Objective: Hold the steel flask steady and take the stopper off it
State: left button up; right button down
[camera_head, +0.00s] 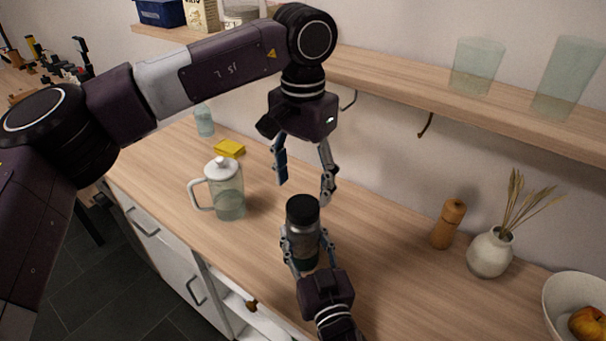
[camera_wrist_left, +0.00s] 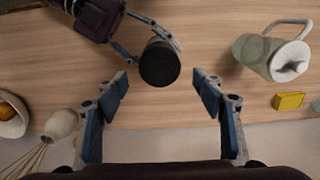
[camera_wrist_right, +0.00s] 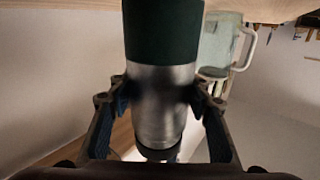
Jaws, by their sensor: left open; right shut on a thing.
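The steel flask (camera_head: 301,241) stands upright on the wooden counter, with a dark green lower part and a black stopper (camera_head: 302,209) on top. My right gripper (camera_head: 307,246) is shut around the flask's body from the front. In the right wrist view the fingers press on both sides of the steel body (camera_wrist_right: 163,112), and the green part (camera_wrist_right: 163,32) is at the top. My left gripper (camera_head: 304,190) points down above the stopper, open and empty. In the left wrist view the round stopper top (camera_wrist_left: 159,63) shows between and just beyond its open fingers.
A glass jug with a white lid (camera_head: 229,198) stands left of the flask, with a yellow sponge (camera_head: 229,148) behind it. A wooden mill (camera_head: 449,223), a white vase (camera_head: 490,252) and a fruit bowl (camera_head: 575,300) stand at the right. A shelf (camera_head: 400,82) with glasses runs behind.

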aim_at(303, 205)
pick_arm(q)
jog(key=shift+f, duration=3.2)
